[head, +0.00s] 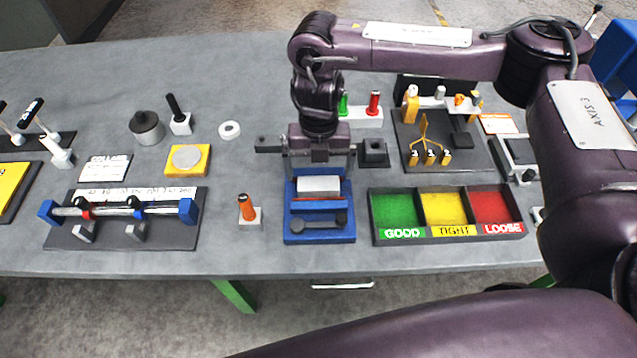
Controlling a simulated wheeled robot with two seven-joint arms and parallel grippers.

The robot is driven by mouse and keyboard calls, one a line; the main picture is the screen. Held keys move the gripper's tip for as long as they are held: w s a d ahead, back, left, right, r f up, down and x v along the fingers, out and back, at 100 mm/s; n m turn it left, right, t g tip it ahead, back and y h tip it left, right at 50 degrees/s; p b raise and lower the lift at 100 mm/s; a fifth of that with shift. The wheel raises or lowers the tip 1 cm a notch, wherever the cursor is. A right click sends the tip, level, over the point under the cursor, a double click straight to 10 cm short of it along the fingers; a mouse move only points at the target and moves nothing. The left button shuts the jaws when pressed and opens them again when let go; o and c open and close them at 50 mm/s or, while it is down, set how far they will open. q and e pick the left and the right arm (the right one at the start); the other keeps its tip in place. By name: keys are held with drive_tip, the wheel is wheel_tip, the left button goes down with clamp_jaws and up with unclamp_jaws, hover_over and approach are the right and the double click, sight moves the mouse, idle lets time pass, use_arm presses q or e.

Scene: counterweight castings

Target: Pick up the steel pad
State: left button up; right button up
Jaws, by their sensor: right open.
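My right gripper (319,172) points down over a blue fixture (320,238) near the table's front. Its two fingers are apart, one at each side, with nothing visibly held between them. A pale grey metal block (319,185) sits in the fixture just below and between the fingers; I cannot tell if they touch it. A flat grey round disc (187,158) lies on a yellow square plate (173,172) to the left. Which of these two is the steel pad I cannot tell for sure. My left gripper is out of view.
A three-bin tray (447,239) in green, yellow and red stands right of the fixture. An orange-handled tool (247,210) stands upright to its left. A rod gauge on a dark base (178,237) lies further left.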

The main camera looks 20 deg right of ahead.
sight(318, 183)
wheel_tip(318, 183, down, 4)
drive_tip(key=shift+s+a+r, duration=0.15)
drive_tip(key=c, duration=0.6)
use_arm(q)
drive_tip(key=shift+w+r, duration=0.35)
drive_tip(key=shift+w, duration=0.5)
use_arm(e)
drive_tip(key=c, duration=0.7)
drive_tip(key=shift+r, duration=0.1)
